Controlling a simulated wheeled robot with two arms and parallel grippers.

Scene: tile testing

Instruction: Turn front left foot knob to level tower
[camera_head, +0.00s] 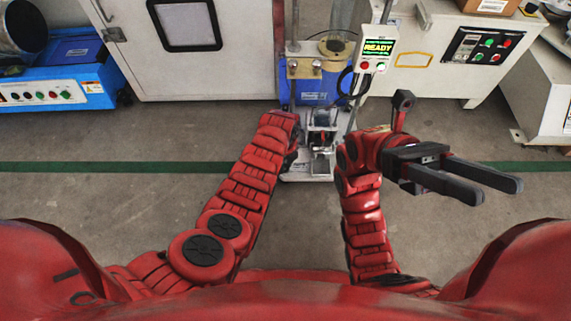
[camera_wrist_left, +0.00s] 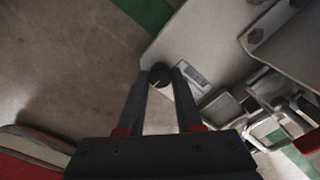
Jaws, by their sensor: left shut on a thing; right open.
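The tower (camera_head: 315,92), with a blue body and a pale base plate (camera_head: 296,176), stands in the middle of the head view. In the left wrist view a round black foot knob (camera_wrist_left: 159,78) with a pale mark sits at the corner of the pale base plate (camera_wrist_left: 190,35). My left gripper (camera_wrist_left: 162,73) is shut on this knob, one finger on each side. In the head view my left arm hides the front left corner and most of that gripper. My right gripper (camera_head: 498,192) is open and empty, off to the right of the tower.
A control box (camera_head: 377,48) reading READY is beside the tower. A blue machine (camera_head: 70,75) and a white cabinet (camera_head: 190,75) stand at the left. A white unit (camera_head: 440,60) with a black button panel stands at the right. The floor around the tower's front is clear.

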